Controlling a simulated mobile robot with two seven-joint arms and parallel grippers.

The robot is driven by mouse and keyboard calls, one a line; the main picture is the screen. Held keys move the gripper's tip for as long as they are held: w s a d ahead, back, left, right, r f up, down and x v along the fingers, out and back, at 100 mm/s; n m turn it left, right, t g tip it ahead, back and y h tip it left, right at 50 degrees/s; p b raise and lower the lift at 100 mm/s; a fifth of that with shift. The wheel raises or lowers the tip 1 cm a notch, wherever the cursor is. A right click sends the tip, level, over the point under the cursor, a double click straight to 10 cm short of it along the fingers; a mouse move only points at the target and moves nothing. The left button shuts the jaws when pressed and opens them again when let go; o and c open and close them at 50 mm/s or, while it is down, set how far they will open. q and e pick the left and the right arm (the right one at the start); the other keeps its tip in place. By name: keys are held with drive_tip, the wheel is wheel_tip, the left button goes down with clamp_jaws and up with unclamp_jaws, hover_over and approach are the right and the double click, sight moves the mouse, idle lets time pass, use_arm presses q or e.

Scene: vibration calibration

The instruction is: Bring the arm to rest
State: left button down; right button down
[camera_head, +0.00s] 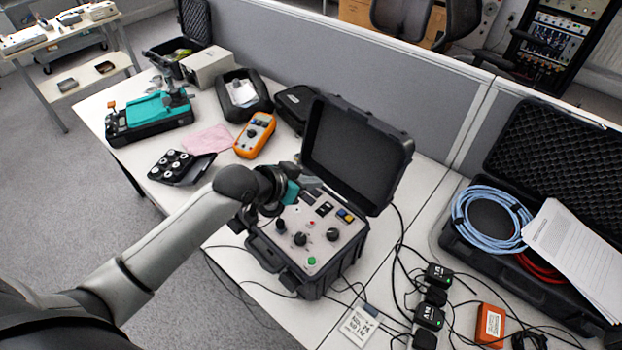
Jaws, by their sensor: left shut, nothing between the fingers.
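My left arm comes in from the lower left and reaches over the white bench. My left gripper (289,196) is at its end, small and partly hidden by my own wrist. It is shut with nothing seen in it. It is over the left part of an open black case with a control panel (322,222) of knobs and a green button. I cannot tell whether the fingers touch the panel. My right gripper is not in view.
The case's raised lid (355,150) stands behind the gripper. An orange multimeter (255,135), a black tray of round parts (178,166) and a teal device (150,113) lie farther left. Cables, small black boxes (429,316) and an open case with a blue cable coil (490,219) lie right.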

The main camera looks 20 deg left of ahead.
use_arm(q)
drive_tip(key=shift+r, duration=0.1)
idle(0.5)
drive_tip(key=s+f+n+g+y, duration=0.2)
drive_tip(key=s+n+g+y, duration=0.3)
drive_tip(key=s, duration=2)
wheel_tip(320, 180, down, 31)
drive_tip(key=s+m+g+b, duration=0.2)
drive_tip(key=b, duration=0.6)
drive_tip(key=s+a+f+b, duration=0.1)
drive_tip(key=s+f+b, duration=0.3)
drive_tip(key=s+f, duration=0.3)
drive_tip(key=s+a+f+g+b, duration=0.1)
drive_tip(key=s+f+b, duration=0.2)
drive_tip(key=s+f, duration=0.5)
wheel_tip(320, 180, down, 6)
drive_tip(key=shift+f+h+b, duration=0.1)
drive_tip(key=shift+h+b, duration=0.2)
drive_tip(key=shift+b, duration=0.05)
